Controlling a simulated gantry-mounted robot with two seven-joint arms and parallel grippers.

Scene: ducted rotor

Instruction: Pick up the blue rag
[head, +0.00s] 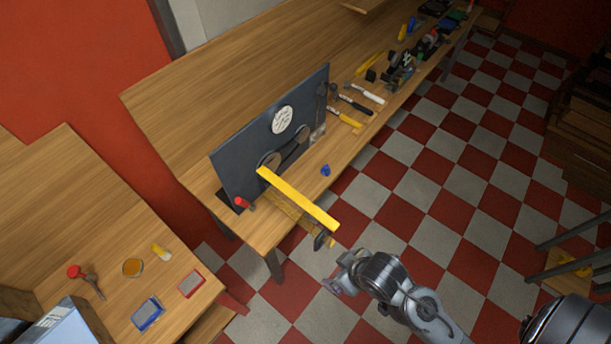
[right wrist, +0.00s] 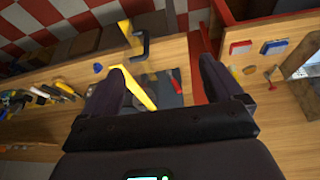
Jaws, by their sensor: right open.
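The blue rag (head: 325,170) is a small crumpled blue lump on the long wooden workbench, right of the dark upright panel. In the right wrist view, a small blue lump (right wrist: 98,68) that looks like the rag lies beyond the left finger. My right gripper (head: 340,275) is open and empty. It hangs over the checkered floor off the bench's front edge, below and apart from the rag. Its two fingers (right wrist: 160,82) are spread wide in the right wrist view. My left gripper is not in view.
A yellow bar (head: 298,199) sticks out past the bench's front edge between my right gripper and the dark panel (head: 238,158). A clamp (head: 321,240) hangs at that edge. Hammers (head: 355,105) and other tools lie farther along the bench (head: 215,75).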

